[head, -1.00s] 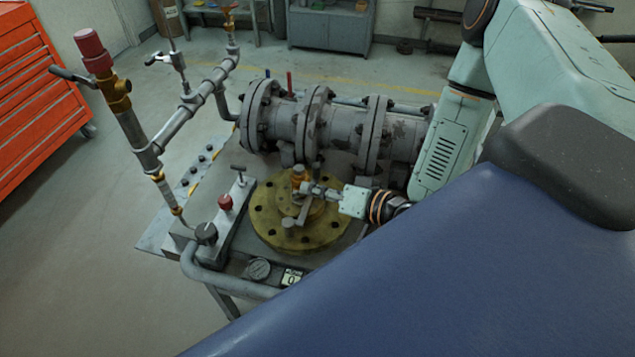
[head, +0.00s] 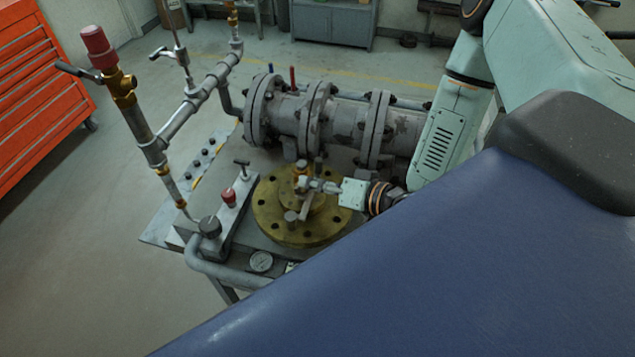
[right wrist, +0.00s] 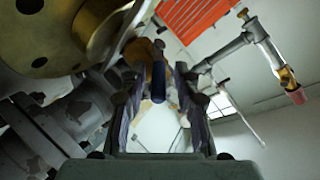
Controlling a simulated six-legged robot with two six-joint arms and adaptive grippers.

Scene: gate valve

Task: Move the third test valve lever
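A round brass flange (head: 270,209) lies on the bench, with a brass valve stem (head: 301,168) and a small grey lever bar above it. My right gripper (head: 306,187) comes in from the right and is at this stem, over the flange. In the right wrist view, the two fingers (right wrist: 158,102) stand apart, one on each side of a dark blue handle (right wrist: 158,82). A brass fitting (right wrist: 134,52) shows beside the handle. I cannot tell whether either finger touches the handle. My left gripper is not in view.
A large grey flanged pipe (head: 340,122) runs behind the flange. A red-capped pipe (head: 100,52) with a lever stands at left. A red knob (head: 228,196), a T-handle (head: 241,165) and a gauge (head: 260,262) are nearby. Open floor and an orange cabinet (head: 38,95) lie left.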

